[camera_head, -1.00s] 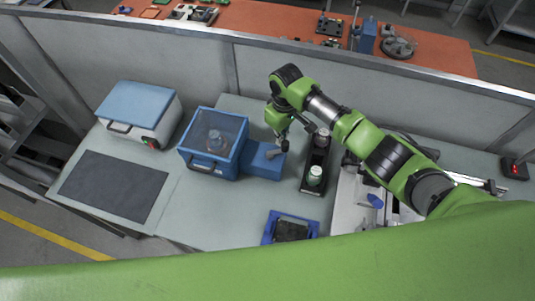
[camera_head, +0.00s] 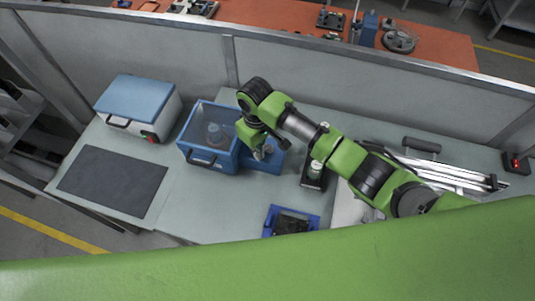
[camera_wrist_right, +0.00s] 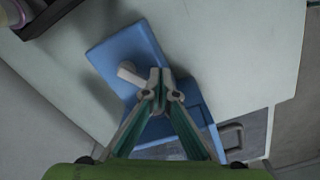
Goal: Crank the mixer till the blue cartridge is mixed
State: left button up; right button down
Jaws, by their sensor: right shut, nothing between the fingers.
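The mixer is a blue box (camera_head: 188,155) with a clear lid, and a bluish cartridge (camera_head: 214,134) shows dimly inside it. A lower blue block (camera_head: 268,163) joins its right side and carries a light grey crank handle (camera_head: 260,154). My right gripper (camera_wrist_right: 161,84) is shut and empty over this block. In the right wrist view, its fingertips are just beside the grey crank handle (camera_wrist_right: 130,74); I cannot tell whether they touch. In the head view the right wrist partly hides the block and handle. My left gripper is not in view.
A white box with a blue lid (camera_head: 139,98) and a dark mat (camera_head: 112,181) are at the left. A dark rack (camera_head: 314,178) with a pale-capped bottle stands right of the mixer. A blue-framed tray (camera_head: 268,219) lies in front. The bench between mat and tray is clear.

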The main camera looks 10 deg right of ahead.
jog(key=shift+w+a, duration=0.2)
jog(key=shift+r+p, duration=0.45)
jog(key=shift+r, duration=0.65)
notch_tip(320, 180, up, 5)
jog(key=shift+f, duration=0.1)
jog(key=shift+f, duration=0.1)
dwell(0.3)
